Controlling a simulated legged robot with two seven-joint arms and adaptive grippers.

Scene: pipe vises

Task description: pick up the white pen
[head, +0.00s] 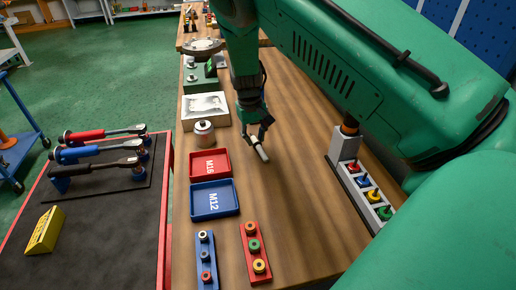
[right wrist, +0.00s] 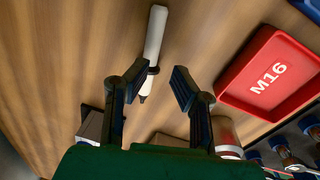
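The white pen (head: 262,153) lies on the wooden workbench, right of the red M16 tray. It also shows in the right wrist view (right wrist: 156,32), running from the top centre down to between the fingers, with its dark tip toward me. My right gripper (head: 256,138) points down at the pen. In the right wrist view its two dark fingers (right wrist: 164,78) stand apart, with the pen nearer the left finger. I cannot tell whether that finger touches it. My left gripper is not in view.
The red M16 tray (head: 193,164) and blue M12 tray (head: 201,201) lie left of the pen. A metal canister (head: 204,134) stands behind them. Red (head: 254,251) and blue (head: 206,262) racks are in front. A grey block with coloured pegs (head: 368,193) stands right.

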